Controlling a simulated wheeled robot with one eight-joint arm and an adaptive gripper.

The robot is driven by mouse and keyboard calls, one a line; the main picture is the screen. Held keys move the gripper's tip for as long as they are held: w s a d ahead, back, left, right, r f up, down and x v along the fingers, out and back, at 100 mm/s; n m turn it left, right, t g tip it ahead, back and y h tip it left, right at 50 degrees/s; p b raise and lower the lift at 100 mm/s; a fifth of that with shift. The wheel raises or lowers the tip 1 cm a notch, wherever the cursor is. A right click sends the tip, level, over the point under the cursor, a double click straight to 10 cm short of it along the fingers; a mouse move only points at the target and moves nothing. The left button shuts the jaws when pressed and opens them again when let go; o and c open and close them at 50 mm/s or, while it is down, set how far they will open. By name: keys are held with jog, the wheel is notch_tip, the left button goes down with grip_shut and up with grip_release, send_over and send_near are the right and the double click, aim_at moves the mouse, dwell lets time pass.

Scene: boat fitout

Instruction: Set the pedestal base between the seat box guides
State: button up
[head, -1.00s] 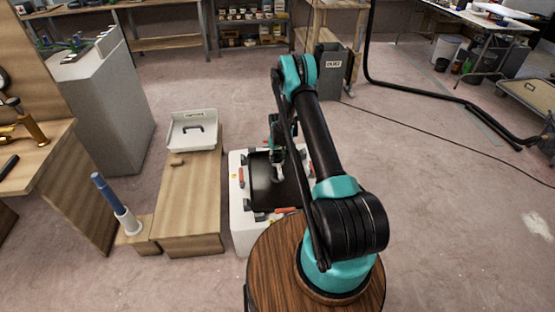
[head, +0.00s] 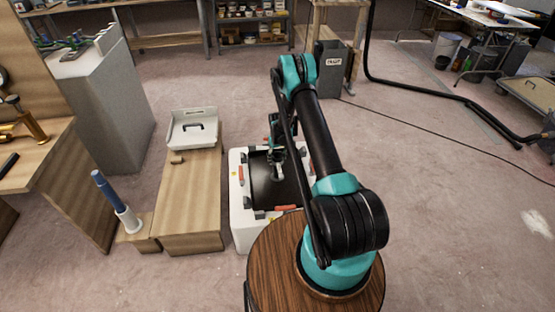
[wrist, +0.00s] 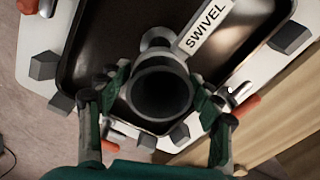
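The pedestal base is a black, round-cornered plate (head: 265,187) with a grey tube (wrist: 160,92) and a white SWIVEL label (wrist: 206,28). The plate lies over the white seat box (head: 242,232). Grey guide blocks (wrist: 43,65) stand around the plate's edge, with another at the upper right (wrist: 290,37). My gripper (wrist: 161,88) has a finger on each side of the tube, and the tips look closed against it. The head view also shows my gripper (head: 277,158) over the plate. My arm hides the plate's right side there, and I cannot tell whether the plate rests fully down.
Red-orange handles (head: 285,208) sit along the box edges. A wooden bench (head: 190,200) with a grey tray (head: 193,128) is left of the box. A blue-handled tool (head: 108,192) stands in a white holder beside the bench. Open floor lies to the right.

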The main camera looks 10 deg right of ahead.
dwell(0.3)
notch_tip(320, 180, up, 12)
dwell(0.6)
